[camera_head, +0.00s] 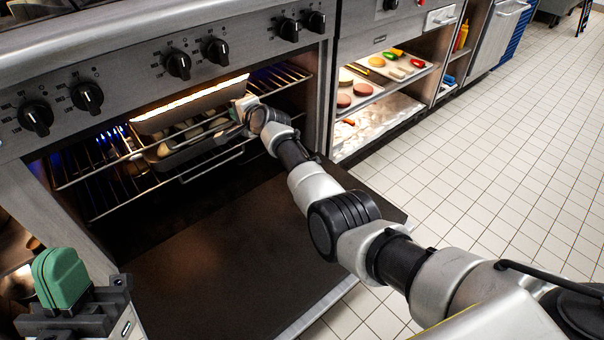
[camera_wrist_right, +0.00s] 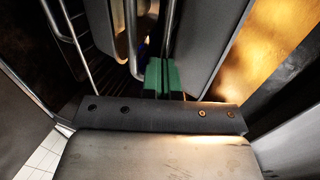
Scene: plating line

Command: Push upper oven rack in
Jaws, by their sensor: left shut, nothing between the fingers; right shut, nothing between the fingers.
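The oven (camera_head: 160,75) has its door (camera_head: 210,240) folded down open. The upper oven rack (camera_head: 100,175) is a wire rack inside the oven, bearing a dark metal tray (camera_head: 178,160) with several pale rounded items. My right gripper (camera_head: 237,110) reaches into the oven opening by the right end of the tray. It is shut and empty; whether it touches the rack or tray is unclear. In the right wrist view, its green fingers (camera_wrist_right: 165,78) are together beside metal bars and a grey panel. My left gripper (camera_head: 60,278) is shut and empty at the lower left, apart from the rack.
A lower wire rack (camera_head: 95,218) is below the upper one. Control knobs (camera_head: 178,65) line the panel above the opening. Shelves to the right hold a tray of food (camera_head: 365,95). The tiled floor (camera_head: 500,160) is clear on the right.

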